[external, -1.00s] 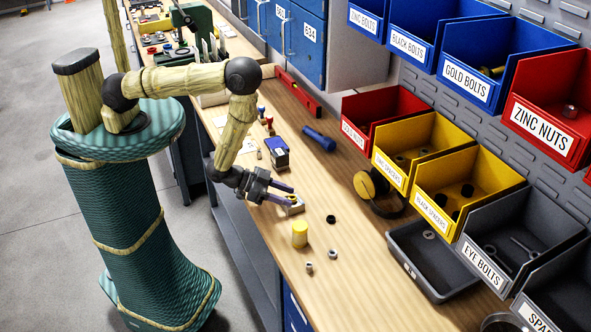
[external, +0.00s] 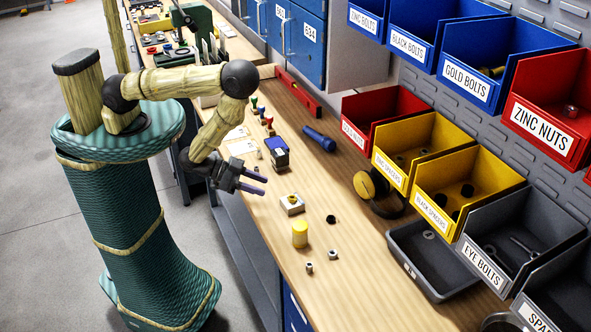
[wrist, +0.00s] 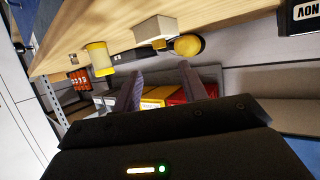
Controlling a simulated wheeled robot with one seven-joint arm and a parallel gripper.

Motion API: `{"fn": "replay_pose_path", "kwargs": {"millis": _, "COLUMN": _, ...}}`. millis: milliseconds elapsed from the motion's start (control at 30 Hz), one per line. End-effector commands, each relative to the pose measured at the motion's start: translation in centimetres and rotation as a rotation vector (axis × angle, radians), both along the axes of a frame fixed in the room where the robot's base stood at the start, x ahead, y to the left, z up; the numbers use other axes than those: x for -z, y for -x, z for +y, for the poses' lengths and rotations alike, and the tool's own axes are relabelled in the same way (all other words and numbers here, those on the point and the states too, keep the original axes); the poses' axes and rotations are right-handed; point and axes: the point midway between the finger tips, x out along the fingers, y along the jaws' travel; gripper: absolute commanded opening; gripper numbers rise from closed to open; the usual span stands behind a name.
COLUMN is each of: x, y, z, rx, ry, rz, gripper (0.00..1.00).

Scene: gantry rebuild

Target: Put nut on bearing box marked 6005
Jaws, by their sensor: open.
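A small pale box (external: 292,207) sits on the wooden bench, and it also shows in the wrist view (wrist: 155,28). Its marking is too small to read. A small gold-coloured piece, apparently a nut (external: 294,198), rests on top of the box, and it shows against the box in the wrist view (wrist: 159,43). My gripper (external: 264,185) is open and empty, to the upper left of the box in the external view and apart from it. Both fingers (wrist: 160,72) show in the wrist view with nothing between them.
A yellow cylinder (external: 300,235) stands close to the box. A black ring-like piece (external: 331,219) and two small metal nuts (external: 333,255), (external: 309,268) lie nearby. A blue-topped block (external: 277,152) and several stamps stand behind. A grey tray (external: 435,285) and labelled bins line the right.

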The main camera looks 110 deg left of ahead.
Motion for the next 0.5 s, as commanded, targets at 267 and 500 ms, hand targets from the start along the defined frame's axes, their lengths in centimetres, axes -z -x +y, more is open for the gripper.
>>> {"fn": "replay_pose_path", "kwargs": {"millis": 267, "x": -1.3, "y": 2.0, "z": -0.5, "rx": 0.000, "ry": 0.000, "rz": 0.004, "gripper": 0.43}}
{"fn": "replay_pose_path", "kwargs": {"millis": 500, "x": -1.4, "y": 3.0, "z": -0.8, "rx": 0.000, "ry": 0.000, "rz": 0.002, "gripper": 0.43}}
